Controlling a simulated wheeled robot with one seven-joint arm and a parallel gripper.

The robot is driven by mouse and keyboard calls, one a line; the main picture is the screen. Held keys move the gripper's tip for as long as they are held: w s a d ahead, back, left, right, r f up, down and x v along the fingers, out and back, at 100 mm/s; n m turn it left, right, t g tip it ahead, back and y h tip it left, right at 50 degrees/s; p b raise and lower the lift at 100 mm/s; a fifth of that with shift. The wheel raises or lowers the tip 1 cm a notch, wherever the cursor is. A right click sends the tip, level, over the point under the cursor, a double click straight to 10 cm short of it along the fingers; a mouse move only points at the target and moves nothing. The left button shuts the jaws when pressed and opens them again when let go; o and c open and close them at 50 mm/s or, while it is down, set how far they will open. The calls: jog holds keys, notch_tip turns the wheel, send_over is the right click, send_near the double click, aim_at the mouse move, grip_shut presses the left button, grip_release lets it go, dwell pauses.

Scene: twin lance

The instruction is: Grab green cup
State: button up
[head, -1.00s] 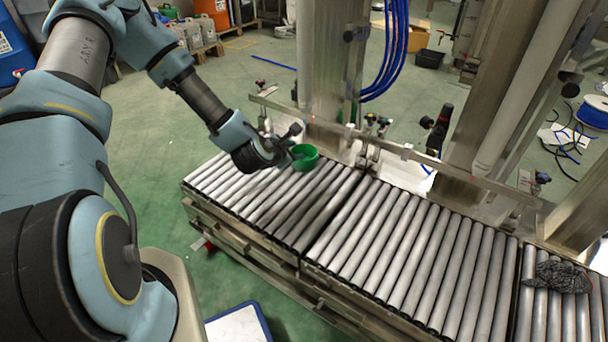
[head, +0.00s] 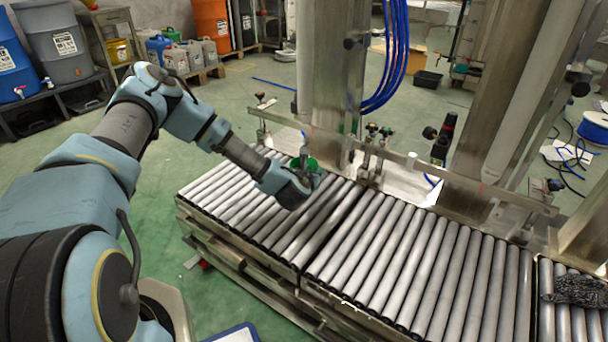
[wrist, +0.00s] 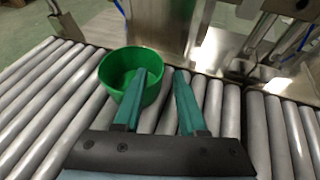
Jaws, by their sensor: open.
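The green cup (wrist: 121,68) stands upright on the roller conveyor, its open top facing up, in the upper left of the wrist view. In the head view the green cup (head: 311,163) is mostly hidden behind my gripper (head: 306,178). My gripper also shows in the wrist view (wrist: 162,75), with its two green fingers apart and nothing between them. The left finger overlaps the cup's right side in the picture; I cannot tell whether it touches.
The roller conveyor (head: 405,255) is clear around the cup. A metal rail (head: 400,155) and a steel column (head: 327,80) stand behind it. A dark mesh item (head: 580,290) lies on the rollers at far right. Drums and canisters stand at the back left.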

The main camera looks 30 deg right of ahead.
jog(key=x, duration=0.4)
jog(key=shift+b, duration=0.3)
jog(key=shift+c, duration=0.4)
